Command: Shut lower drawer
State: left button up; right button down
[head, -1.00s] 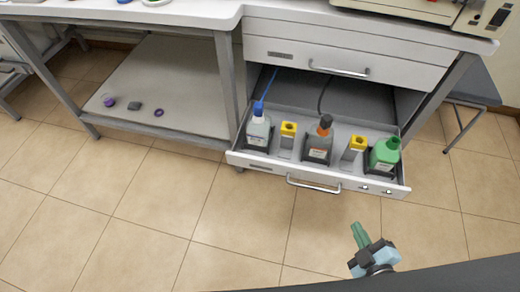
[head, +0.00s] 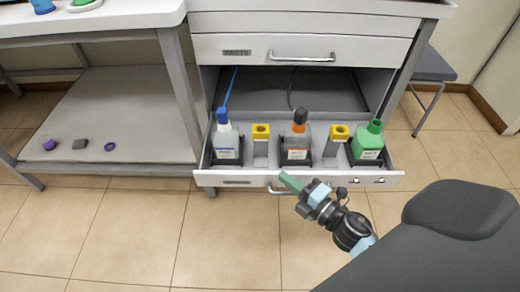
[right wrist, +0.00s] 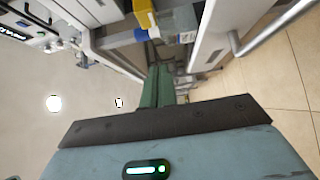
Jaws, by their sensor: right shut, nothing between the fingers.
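The lower drawer (head: 215,180) is pulled out of the white cabinet in the head view. Its bar handle (head: 275,188) is partly hidden by my right gripper (head: 284,178). The gripper's green fingers are shut and empty, in front of the drawer's front panel near the handle; I cannot tell whether they touch it. In the right wrist view the shut green fingers (right wrist: 158,88) point toward the drawer area, with a metal handle (right wrist: 265,35) at the right. My left gripper is not in view.
The drawer holds a blue-capped bottle (head: 226,140), an orange-necked bottle (head: 297,140), a green bottle (head: 368,142) and two yellow-topped items (head: 261,132). The closed upper drawer (head: 235,48) is above. A stool (head: 432,66) stands at right. The tiled floor in front is clear.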

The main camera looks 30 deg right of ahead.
send_over(263, 174)
jog(key=shift+s, duration=0.1)
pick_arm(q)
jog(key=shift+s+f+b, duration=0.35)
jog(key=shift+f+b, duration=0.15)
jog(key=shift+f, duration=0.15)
pick_arm(e)
jog(key=shift+w+d, duration=0.35)
jog(key=shift+w, duration=0.25)
jog(key=shift+w+d, duration=0.3)
jog(key=shift+w, duration=0.35)
jog(key=shift+w+d, duration=0.35)
jog(key=shift+w, duration=0.25)
